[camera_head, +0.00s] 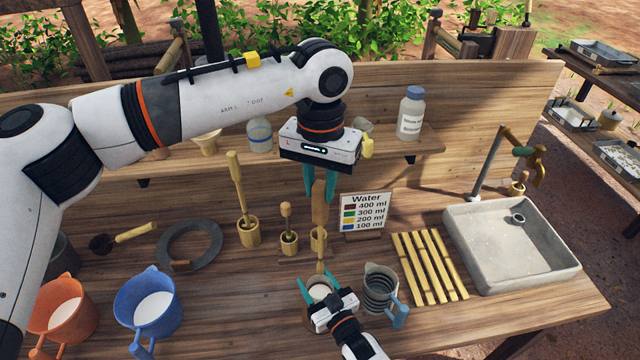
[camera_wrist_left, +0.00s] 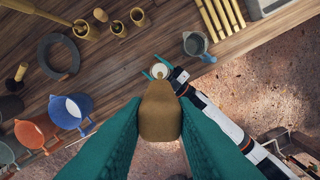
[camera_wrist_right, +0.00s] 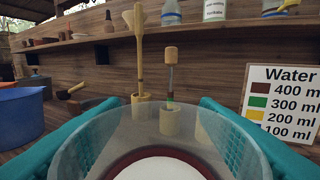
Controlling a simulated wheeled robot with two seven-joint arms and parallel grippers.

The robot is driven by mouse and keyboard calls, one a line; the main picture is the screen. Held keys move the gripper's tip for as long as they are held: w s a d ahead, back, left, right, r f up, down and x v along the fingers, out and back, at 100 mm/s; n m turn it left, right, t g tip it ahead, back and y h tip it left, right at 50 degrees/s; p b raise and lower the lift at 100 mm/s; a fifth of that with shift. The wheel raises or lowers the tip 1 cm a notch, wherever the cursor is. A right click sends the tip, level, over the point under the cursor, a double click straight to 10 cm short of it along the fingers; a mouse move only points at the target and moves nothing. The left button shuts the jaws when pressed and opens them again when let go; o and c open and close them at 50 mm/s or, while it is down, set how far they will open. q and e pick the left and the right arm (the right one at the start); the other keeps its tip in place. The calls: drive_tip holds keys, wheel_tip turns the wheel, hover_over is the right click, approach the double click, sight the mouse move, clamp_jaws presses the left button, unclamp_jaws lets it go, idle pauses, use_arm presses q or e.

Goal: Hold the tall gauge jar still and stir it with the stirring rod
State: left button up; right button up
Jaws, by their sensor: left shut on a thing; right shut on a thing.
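The tall gauge jar (camera_head: 320,291) stands on the table; the right wrist view shows its clear wall (camera_wrist_right: 80,150), with a white surface and dark red ring inside. My right gripper (camera_head: 322,288) is shut on the jar, one teal finger on each side. My left gripper (camera_head: 320,185) is shut on the wooden handle of the stirring rod (camera_head: 320,208), holding it upright above the jar. The handle (camera_wrist_left: 160,112) hides the shaft in the left wrist view. In the head view the rod's lower end appears near the jar's far rim. The right wrist view shows no rod inside the jar.
Bamboo cups with tools (camera_head: 248,232) stand behind the jar. A grey jug (camera_head: 379,287) is close on its right, with bamboo slats (camera_head: 430,268) and a sink (camera_head: 510,250) beyond. Blue (camera_head: 150,305) and orange (camera_head: 65,310) jugs are left. A Water sign (camera_head: 364,213) stands behind.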

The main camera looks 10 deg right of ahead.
drive_tip(key=shift+f, duration=0.1)
use_arm(q)
drive_tip(key=s+d+r, duration=0.3)
drive_tip(key=s+r, duration=0.1)
drive_tip(key=s, duration=0.3)
drive_tip(key=shift+s, duration=0.2)
idle(0.3)
use_arm(e)
drive_tip(key=o, duration=1.2)
drive_tip(key=shift+c, duration=0.2)
use_arm(q)
drive_tip(key=shift+w, duration=0.15)
use_arm(e)
drive_tip(key=shift+w, duration=0.1)
